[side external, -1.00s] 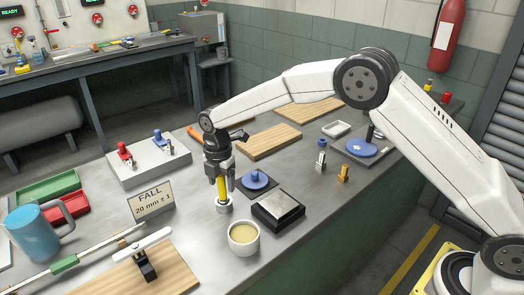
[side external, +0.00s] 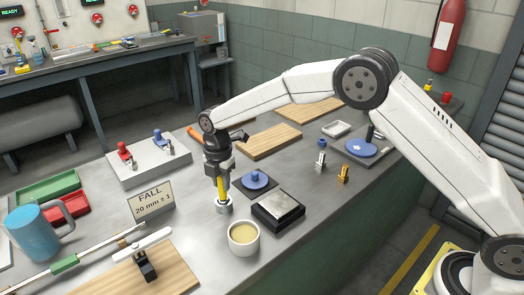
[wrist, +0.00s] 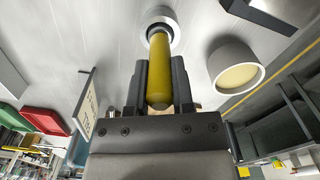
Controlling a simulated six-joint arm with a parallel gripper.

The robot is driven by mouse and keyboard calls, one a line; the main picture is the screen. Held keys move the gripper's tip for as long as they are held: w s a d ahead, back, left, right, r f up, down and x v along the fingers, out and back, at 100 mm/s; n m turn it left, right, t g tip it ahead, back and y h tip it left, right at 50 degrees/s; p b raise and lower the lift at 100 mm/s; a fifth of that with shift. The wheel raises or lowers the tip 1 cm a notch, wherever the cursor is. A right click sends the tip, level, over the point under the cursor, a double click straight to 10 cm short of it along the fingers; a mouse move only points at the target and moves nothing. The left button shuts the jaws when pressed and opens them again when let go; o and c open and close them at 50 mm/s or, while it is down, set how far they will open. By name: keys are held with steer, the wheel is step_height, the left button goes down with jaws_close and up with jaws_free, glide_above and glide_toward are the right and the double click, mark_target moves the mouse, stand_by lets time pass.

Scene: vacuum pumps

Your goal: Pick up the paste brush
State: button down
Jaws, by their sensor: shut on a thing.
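The paste brush (side external: 221,188) has a yellow handle and stands upright in a small pale round holder (side external: 223,206) on the grey bench. My gripper (side external: 221,180) points down over it and is shut on the handle. In the wrist view the yellow handle of the brush (wrist: 159,65) lies between the two dark fingers of my gripper (wrist: 159,85). Its lower end goes into the round holder (wrist: 159,22). The bristles are hidden.
A white cup of cream paste (side external: 243,238) stands just in front of the holder. A dark block with a metal top (side external: 278,209) and a blue knobbed disc (side external: 255,180) are close on the right.

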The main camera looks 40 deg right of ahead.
steer(key=shift+r, duration=0.1)
steer(key=shift+r, duration=0.45)
step_height(320, 180, up, 2)
steer(key=s+d+r, duration=0.3)
steer(key=s+r, duration=0.7)
steer(key=s, duration=0.3)
steer(key=shift+s, duration=0.3)
stand_by(1.2)
